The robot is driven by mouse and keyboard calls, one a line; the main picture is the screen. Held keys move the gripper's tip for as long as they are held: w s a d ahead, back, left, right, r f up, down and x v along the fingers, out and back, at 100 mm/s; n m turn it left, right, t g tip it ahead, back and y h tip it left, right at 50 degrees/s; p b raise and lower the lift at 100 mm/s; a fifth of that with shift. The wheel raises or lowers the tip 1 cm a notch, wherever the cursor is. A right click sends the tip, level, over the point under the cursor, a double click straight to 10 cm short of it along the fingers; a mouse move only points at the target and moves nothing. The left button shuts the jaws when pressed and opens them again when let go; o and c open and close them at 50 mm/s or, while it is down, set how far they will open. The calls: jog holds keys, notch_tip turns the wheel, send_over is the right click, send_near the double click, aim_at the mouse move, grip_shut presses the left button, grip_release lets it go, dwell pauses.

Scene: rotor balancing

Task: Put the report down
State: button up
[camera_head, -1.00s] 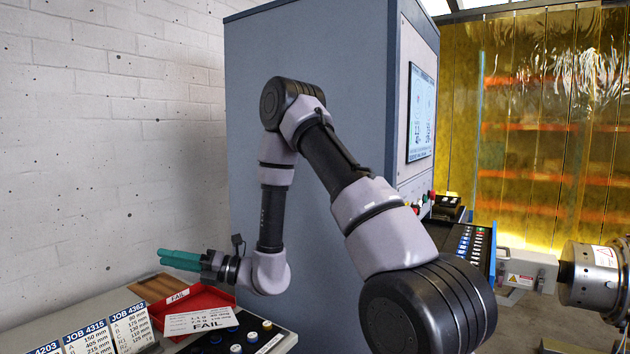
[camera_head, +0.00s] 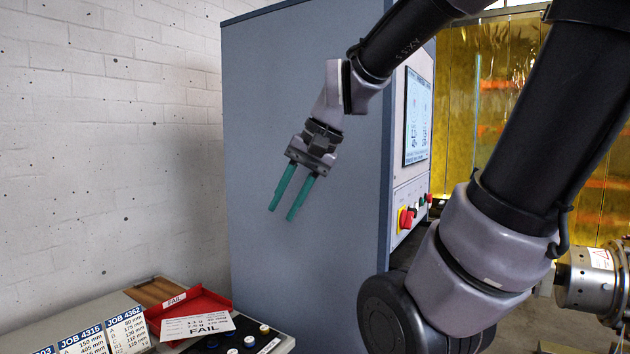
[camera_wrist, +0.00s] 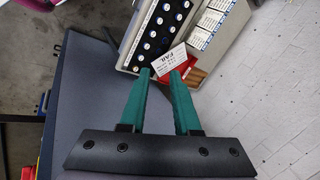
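The report, a white card marked FAIL (camera_head: 197,326), lies tilted over the front edge of a red tray (camera_head: 213,299) at the lower left. The tray carries its own FAIL label. The card also shows in the wrist view (camera_wrist: 170,60), beyond the fingertips. My gripper (camera_head: 281,214) has two green fingers, apart and empty, pointing down in front of the blue-grey cabinet, well above and to the right of the card. The wrist view also shows my gripper (camera_wrist: 160,73) with nothing between the fingers.
White job cards (camera_head: 127,331) stand left of the tray. A panel with several round knobs (camera_head: 250,341) is right of the card. A blue-grey cabinet (camera_head: 290,120) with a screen (camera_head: 418,117) and a red knob (camera_head: 405,218) stands behind my arm. A brown wooden piece (camera_head: 155,291) lies behind the tray.

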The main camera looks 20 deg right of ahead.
jog(key=d+r+n+t+h, duration=0.1)
jog(key=d+r+t+h, duration=0.1)
jog(key=d, duration=0.3)
jog(key=shift+s+d+r+n+t, duration=0.2)
jog(key=shift+s+r+n+t, duration=0.15)
jog(key=shift+r+t, duration=0.45)
jog(key=shift+r, duration=0.1)
dwell(0.3)
